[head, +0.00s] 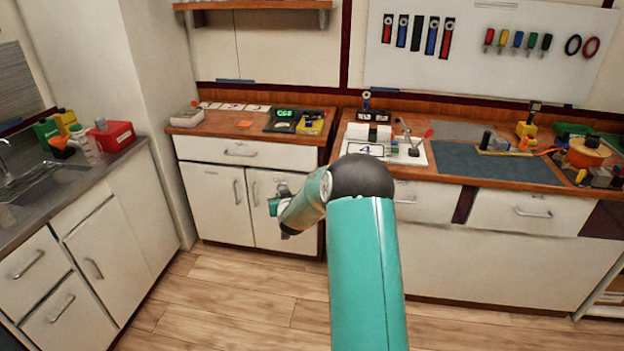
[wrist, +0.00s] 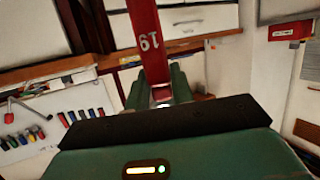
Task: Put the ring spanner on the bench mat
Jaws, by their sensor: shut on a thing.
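A red bar-shaped handle (wrist: 146,40), marked with a number that looks like 19, is between my gripper's green fingers (wrist: 160,92) in the wrist view. I take it to be the ring spanner; its far end runs out of the top of that view. My gripper (head: 280,207) shows in the head view in front of the white cabinet doors, below the worktop level; the spanner is not clear there. The bench mat, a dark grey-blue sheet (head: 490,167), lies flat on the right wooden bench, well to the right of my gripper.
A yellow-and-black item (head: 495,142) stands at the mat's back edge. An orange reel (head: 588,152) and small parts crowd its right. A white numbered sheet (head: 365,150) with small items lies to its left. The mat's middle is clear. Tools hang on the white wall board (head: 480,60).

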